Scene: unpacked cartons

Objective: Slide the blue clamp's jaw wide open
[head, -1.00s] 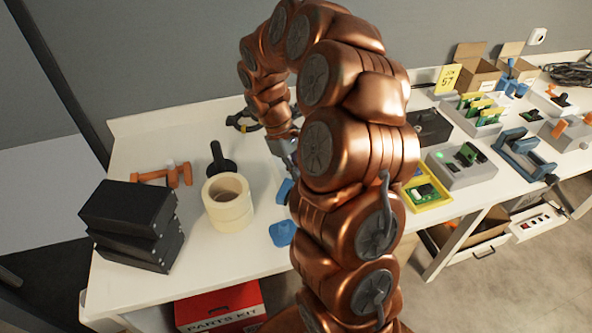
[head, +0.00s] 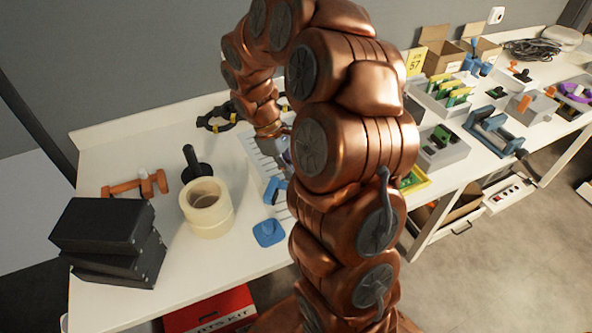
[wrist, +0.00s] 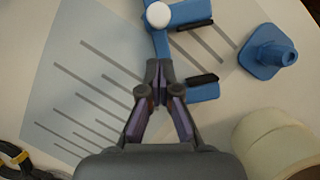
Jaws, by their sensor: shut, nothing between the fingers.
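The blue clamp (wrist: 204,92) lies at the top centre of the wrist view, with a bar, two arms with black pads and a white round knob (wrist: 158,15). A clear gap shows between the two pads. In the head view, part of the clamp (head: 275,189) shows beside my arm, which hides the rest. My gripper (wrist: 160,66) is shut and empty. Its fingertips overlap the clamp's bar in the wrist view, beside the lower arm; I cannot tell whether they touch it.
A lined mat (wrist: 70,85) lies under the clamp. A separate blue block (wrist: 268,52) is to the right. Tape rolls (head: 208,207), black boxes (head: 110,240), an orange tool (head: 138,185) and a black-yellow tool (head: 218,121) stand around. Trays fill the table's right side.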

